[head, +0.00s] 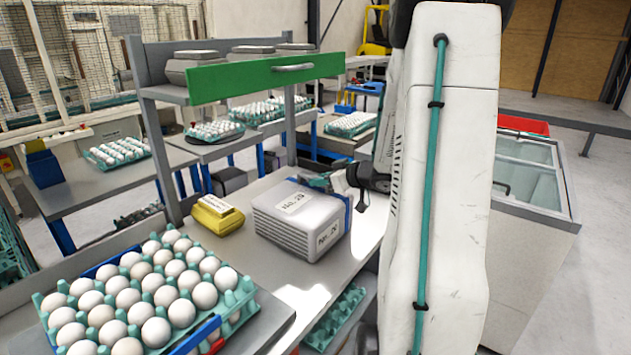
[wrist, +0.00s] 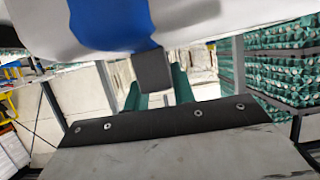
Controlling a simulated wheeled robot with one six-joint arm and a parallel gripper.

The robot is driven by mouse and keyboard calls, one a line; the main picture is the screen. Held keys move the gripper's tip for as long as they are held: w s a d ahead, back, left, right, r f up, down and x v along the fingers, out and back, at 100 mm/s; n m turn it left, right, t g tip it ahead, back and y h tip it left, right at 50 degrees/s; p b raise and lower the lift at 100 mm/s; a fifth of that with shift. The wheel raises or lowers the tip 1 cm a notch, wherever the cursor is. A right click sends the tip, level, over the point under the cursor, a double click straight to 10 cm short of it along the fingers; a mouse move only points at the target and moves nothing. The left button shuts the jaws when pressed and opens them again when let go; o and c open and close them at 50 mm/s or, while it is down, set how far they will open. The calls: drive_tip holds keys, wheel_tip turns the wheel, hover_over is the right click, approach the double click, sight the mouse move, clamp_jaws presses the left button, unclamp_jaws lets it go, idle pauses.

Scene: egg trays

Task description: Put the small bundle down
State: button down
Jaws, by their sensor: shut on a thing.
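A grey-white bundle (head: 290,222) with "No. 29" labels and a blue band at its right end is at the grey bench top (head: 272,285). I cannot tell whether its underside fully touches the bench. My gripper (head: 326,181) reaches its back right edge from the right and is shut on it. In the wrist view the bundle's white side with a blue band (wrist: 110,22) fills the top, close to the camera. The teal fingers of my gripper (wrist: 158,90) show below it, their grip partly hidden.
A small yellow labelled pack (head: 217,213) sits just left of the bundle. A teal tray of white eggs (head: 248,312) fills the bench's near left. A shelf with a green front panel (head: 262,78) rises behind. A glass-topped chest (head: 528,175) stands at right.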

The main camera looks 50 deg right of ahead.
drive_tip(key=c, duration=1.2)
unclamp_jaws()
drive_tip(key=shift+o, duration=0.2)
drive_tip(key=shift+s, duration=0.1)
drive_tip(key=v, duration=1.2)
drive_tip(key=w+a+r+m+g+h, duration=0.3)
drive_tip(key=w+a+r+h, duration=0.3)
drive_tip(key=r+h, duration=0.2)
drive_tip(key=s+a+f+g+y, duration=0.1)
drive_tip(key=s+a+g+y, duration=0.1)
drive_tip(key=s+a, duration=0.5)
drive_tip(key=s+a+f+n+g+y, duration=0.1)
drive_tip(key=s+a+g+y, duration=0.1)
drive_tip(key=s+a+g, duration=0.2)
drive_tip(key=s+a+f+g+y, duration=0.1)
drive_tip(key=s+a+g+y, duration=0.1)
drive_tip(key=s+a, duration=0.7)
drive_tip(key=a+g, duration=0.1)
drive_tip(key=a, duration=0.7)
drive_tip(key=shift+s+f, duration=0.4)
